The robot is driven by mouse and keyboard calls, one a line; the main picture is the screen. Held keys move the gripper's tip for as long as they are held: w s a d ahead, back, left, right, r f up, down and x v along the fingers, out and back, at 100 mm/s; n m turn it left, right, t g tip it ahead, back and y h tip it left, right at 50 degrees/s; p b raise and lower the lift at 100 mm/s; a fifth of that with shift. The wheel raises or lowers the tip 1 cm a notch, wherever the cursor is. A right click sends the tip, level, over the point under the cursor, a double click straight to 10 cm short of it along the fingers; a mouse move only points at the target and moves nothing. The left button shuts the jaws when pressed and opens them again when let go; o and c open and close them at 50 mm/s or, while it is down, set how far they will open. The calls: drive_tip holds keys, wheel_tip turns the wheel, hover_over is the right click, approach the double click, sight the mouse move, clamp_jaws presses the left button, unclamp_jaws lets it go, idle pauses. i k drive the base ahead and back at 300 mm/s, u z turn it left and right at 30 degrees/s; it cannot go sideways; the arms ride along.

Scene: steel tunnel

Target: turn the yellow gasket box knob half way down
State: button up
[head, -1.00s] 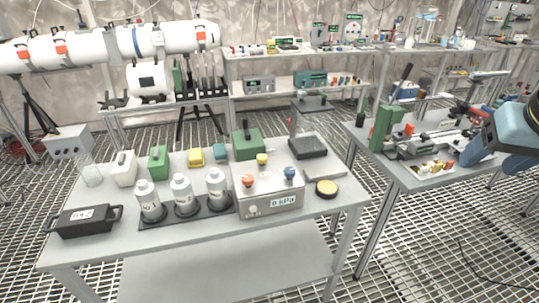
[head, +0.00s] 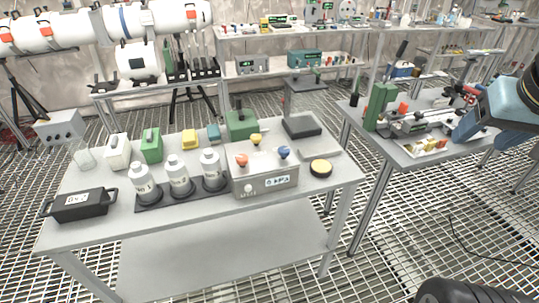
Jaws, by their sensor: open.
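A light grey metal box (head: 265,180) stands at the front right of the near bench, with a label on its front. Three knobs stand on its top: an orange knob (head: 241,160) at left, a yellow knob (head: 256,139) further back in the middle, and a blue knob (head: 284,153) at right. The yellow knob sits upright on a short stem, with nothing touching it. A blue and black section of my arm shows at the right edge, over the right bench and far from the box. I cannot make out any gripper fingers.
Three white bottles (head: 178,176) stand on a dark tray just left of the box. A green block (head: 240,125) stands behind it. A round yellow-topped disc (head: 320,168) lies to its right. A black case (head: 80,205) is at the left end. Grating floor lies between the benches.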

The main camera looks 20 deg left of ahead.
sight(255, 139)
drive_tip(key=u, duration=0.1)
drive_tip(key=k, duration=0.5)
drive_tip(key=u, duration=0.9)
drive_tip(key=i, duration=0.75)
drive_tip(key=u, duration=0.05)
